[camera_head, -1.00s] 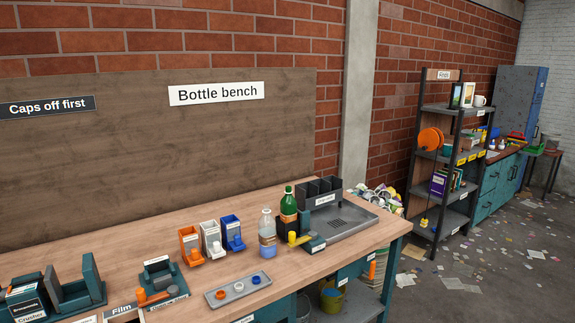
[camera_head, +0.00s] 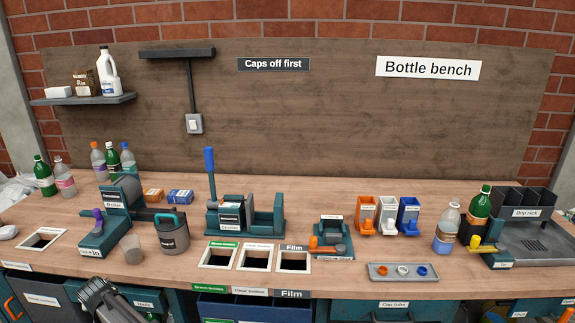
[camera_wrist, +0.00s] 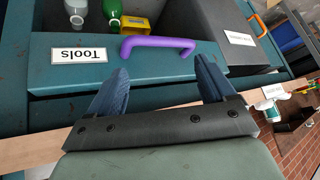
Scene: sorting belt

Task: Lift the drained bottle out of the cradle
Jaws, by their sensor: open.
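In the head view a dark part of my arm shows at the bottom left, far from the green bottle. The wrist view does not show the cradle.
The drip rack (camera_head: 535,243) stands right of the green bottle. A cap tray (camera_head: 385,280) lies in front of three small bins. In the wrist view, a teal drawer front labelled Tools (camera_wrist: 50,77) with a purple handle (camera_wrist: 157,43) lies beyond my fingers.

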